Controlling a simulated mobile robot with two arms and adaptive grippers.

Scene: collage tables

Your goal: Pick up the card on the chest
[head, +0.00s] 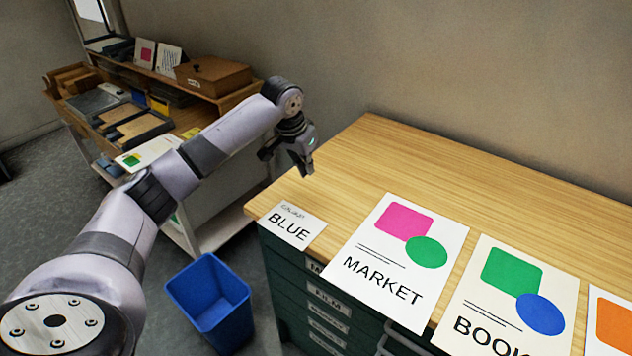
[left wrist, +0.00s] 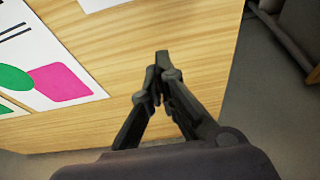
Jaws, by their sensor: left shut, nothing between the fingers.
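The chest (head: 470,185) has a pale wooden top and dark green labelled drawers. A small white card (head: 308,222) reading "BLUE" lies flat at the top's near left corner. Part of a white sheet, which looks like this card (left wrist: 97,4), shows at the top edge of the left wrist view. My left gripper (head: 307,172) is above the left end of the chest, behind the card and apart from it. In the left wrist view its fingers (left wrist: 162,62) meet at the tips over bare wood, with nothing between them. My right gripper is not in view.
Larger posters, "MARKET" (head: 372,246) and "BOOK" (head: 472,308), lie right of the card, with another cut off at the right edge. A blue bin (head: 208,298) stands on the floor. A cart (head: 205,232) with boxes and trays stands at left. The chest's back is clear.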

